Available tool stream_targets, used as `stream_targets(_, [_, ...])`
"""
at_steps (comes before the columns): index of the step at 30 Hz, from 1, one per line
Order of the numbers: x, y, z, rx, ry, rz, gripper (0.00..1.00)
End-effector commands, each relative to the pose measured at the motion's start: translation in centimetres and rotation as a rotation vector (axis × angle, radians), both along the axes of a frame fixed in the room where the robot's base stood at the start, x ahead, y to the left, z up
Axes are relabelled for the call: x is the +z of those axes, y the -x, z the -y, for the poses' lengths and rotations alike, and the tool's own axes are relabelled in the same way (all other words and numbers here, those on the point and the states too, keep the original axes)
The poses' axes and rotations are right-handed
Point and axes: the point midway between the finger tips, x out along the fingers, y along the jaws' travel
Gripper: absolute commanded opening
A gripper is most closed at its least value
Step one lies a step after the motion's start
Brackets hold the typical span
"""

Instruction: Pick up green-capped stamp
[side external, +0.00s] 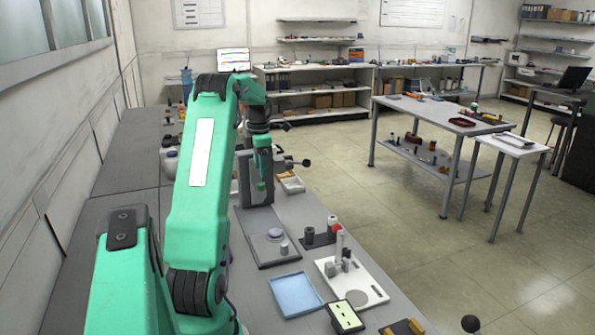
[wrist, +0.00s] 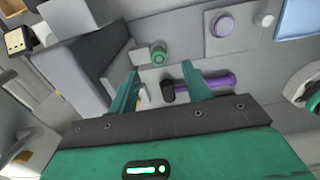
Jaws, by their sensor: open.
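A small green-capped stamp (wrist: 159,56), its round cap seen almost from above, is in the wrist view just beyond my gripper (wrist: 161,70). My gripper's two green fingers are apart, with nothing visibly held between them. The stamp appears in line with the gap, but I cannot tell the height between them. I cannot make out the stamp in the side view, where my gripper (side external: 262,185) hangs by the dark upright stand. A dark and purple handled piece (wrist: 215,84) lies by the right finger, partly behind it.
A grey block (wrist: 68,48) stands left of the stamp in the wrist view. A purple disc (wrist: 222,26) and a small cylinder (wrist: 265,19) are at upper right. In the side view, a blue tray (side external: 295,294) and a white board (side external: 378,292) lie towards the bench front.

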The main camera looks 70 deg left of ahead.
Motion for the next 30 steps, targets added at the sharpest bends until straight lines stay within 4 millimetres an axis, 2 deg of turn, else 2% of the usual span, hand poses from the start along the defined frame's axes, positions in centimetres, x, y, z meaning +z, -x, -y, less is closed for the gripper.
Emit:
stream_targets(11, [-1.1, 0.0, 0.0, -0.001, 0.001, -0.001, 0.49])
stream_targets(24, [-5.4, -0.2, -0.1, -0.002, 0.001, 0.000, 0.49])
stream_targets(30, [-5.9, -0.2, -0.1, -0.002, -0.001, 0.000, 0.49])
